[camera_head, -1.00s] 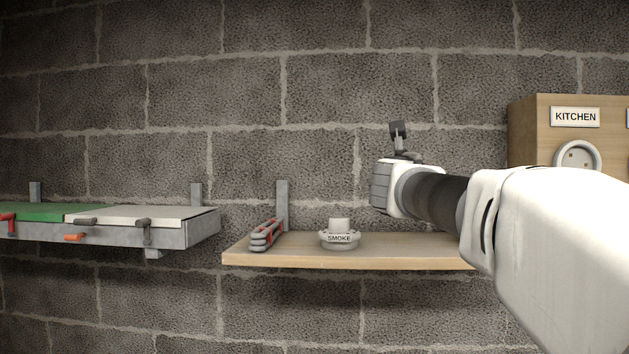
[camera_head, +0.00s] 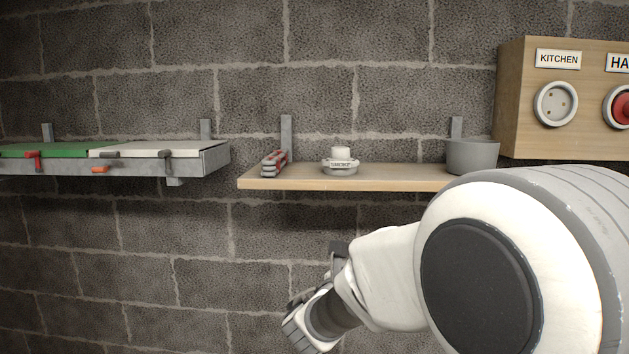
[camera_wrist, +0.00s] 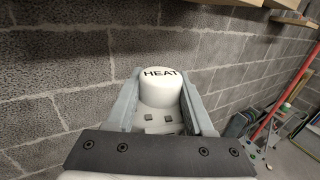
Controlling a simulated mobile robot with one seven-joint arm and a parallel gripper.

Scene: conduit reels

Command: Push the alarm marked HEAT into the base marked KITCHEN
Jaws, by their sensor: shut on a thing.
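In the wrist view the alarm marked HEAT (camera_wrist: 161,88) is a white round piece with dark lettering. My gripper (camera_wrist: 160,105) is shut on it, one finger on each side. In the head view my arm hangs low, below the wooden shelf; the fingers and the alarm are not visible there. The base marked KITCHEN (camera_head: 556,104) is a round, pale socket with a white rim on the wooden panel at upper right, under its label. It shows no alarm in it. The gripper is well below and left of it.
The wooden shelf (camera_head: 400,180) holds a white alarm (camera_head: 341,164), a red and grey tool (camera_head: 273,162) and a grey pot (camera_head: 472,156). A second base with a red middle (camera_head: 622,108) is at the right edge. A grey shelf (camera_head: 215,160) is at left.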

